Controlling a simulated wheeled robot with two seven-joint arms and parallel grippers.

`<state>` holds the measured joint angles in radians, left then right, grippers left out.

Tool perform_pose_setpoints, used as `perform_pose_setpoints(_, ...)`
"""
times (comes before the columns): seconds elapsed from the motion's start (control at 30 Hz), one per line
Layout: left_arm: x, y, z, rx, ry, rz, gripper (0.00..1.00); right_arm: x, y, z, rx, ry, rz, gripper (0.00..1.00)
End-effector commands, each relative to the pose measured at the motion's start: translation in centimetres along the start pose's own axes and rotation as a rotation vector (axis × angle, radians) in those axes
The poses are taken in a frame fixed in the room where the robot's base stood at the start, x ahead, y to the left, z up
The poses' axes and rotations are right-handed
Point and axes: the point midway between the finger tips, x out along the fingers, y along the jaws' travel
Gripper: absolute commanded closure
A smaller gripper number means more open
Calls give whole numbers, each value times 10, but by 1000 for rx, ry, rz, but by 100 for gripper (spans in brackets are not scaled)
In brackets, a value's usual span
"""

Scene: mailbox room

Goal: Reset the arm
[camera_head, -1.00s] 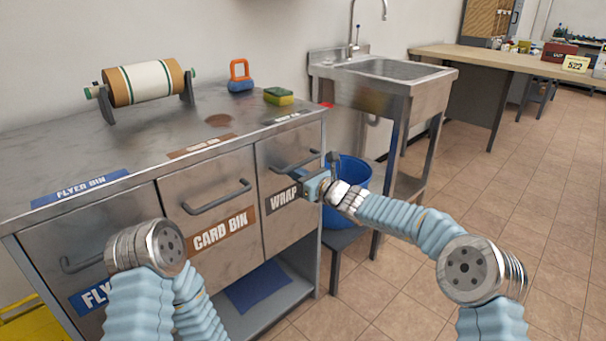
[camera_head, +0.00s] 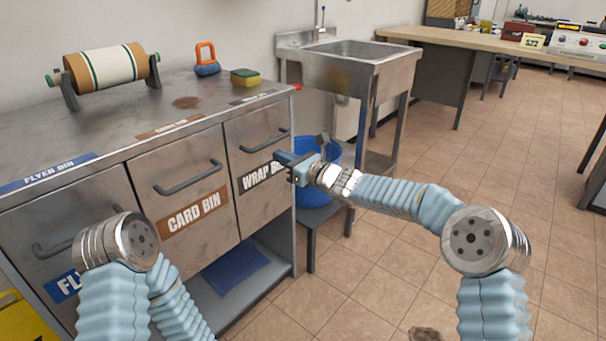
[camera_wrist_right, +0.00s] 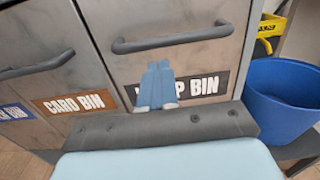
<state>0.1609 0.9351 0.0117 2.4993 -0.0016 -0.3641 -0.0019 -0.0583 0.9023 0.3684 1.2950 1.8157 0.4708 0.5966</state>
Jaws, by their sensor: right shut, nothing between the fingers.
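My right gripper (camera_head: 284,158) is shut and empty in the head view. It is in front of the wrap bin drawer (camera_head: 246,138), near its right edge and below its handle. In the right wrist view its two blue fingers (camera_wrist_right: 156,86) are together in front of the WRAP BIN label, which they partly cover. I cannot tell whether they touch the drawer front. My left arm shows at the lower left of the head view, but its gripper is not in view.
The metal cabinet also has a card bin drawer (camera_head: 165,168) and a flyer bin drawer (camera_head: 40,250). A blue bucket (camera_head: 318,190) stands just right of the cabinet, below and beside my right gripper. A sink (camera_head: 350,58) is behind it. The tiled floor at right is open.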

Motion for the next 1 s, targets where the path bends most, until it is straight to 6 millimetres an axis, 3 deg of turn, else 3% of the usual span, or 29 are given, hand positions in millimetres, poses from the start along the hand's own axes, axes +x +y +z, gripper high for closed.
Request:
perform_pose_setpoints(0.03,8,-5,-1,-3,3,-2,8,-14,-1,-7,0,4,-1,100)
perform_pose_setpoints(0.2,14,-9,-2,-6,7,-5,8,-50,-1,-6,1,6,-1,100)
perform_pose_setpoints(0.37,15,-10,-3,-7,8,-7,8,-67,0,-6,0,8,0,100)
perform_pose_setpoints(0.47,14,-10,-3,-7,8,-7,8,-73,3,-21,-24,48,12,100)
perform_pose_setpoints(0.57,13,-10,-3,-7,7,-7,8,-81,15,-66,-100,163,51,100)
perform_pose_setpoints(0.67,11,-8,-2,-6,6,-6,8,-102,34,-136,-236,344,130,100)
perform_pose_setpoints(0.73,9,-7,-2,-5,5,-5,8,-127,50,-192,-355,484,211,100)
perform_pose_setpoints(0.87,6,-5,-1,-4,3,-4,8,-191,79,-284,-603,712,407,100)
perform_pose_setpoints(1.0,2,-2,0,-2,1,-2,8,-278,114,-364,-922,873,701,100)
